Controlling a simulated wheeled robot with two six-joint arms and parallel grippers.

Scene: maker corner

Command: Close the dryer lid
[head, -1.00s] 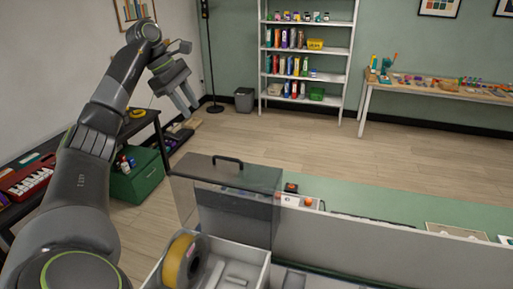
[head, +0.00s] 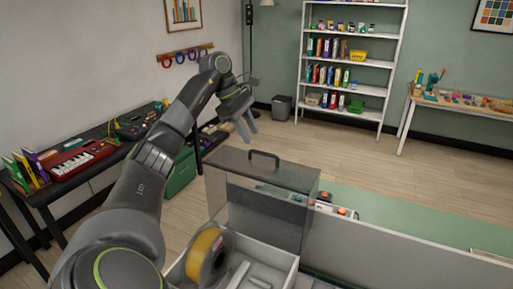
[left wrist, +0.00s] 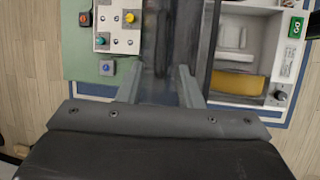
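The dryer is a white open-topped box (head: 285,266) at the bottom of the head view, with a yellow spool (head: 203,252) inside. Its smoky see-through lid (head: 235,195) stands raised, with a dark handle (head: 264,154) on its top edge. My left gripper (head: 245,127) is open and empty, above and a little left of the handle in the head view. In the left wrist view my spread fingers (left wrist: 160,88) appear over the grey lid, seen nearly edge-on. The yellow spool (left wrist: 238,84) lies to the right there. My right gripper is not in view.
A long low grey panel (head: 400,240) and a green surface (head: 430,215) extend right of the lid. In the left wrist view, a panel with coloured buttons (left wrist: 118,28) lies left of it. A black table with a red keyboard (head: 75,160) stands left.

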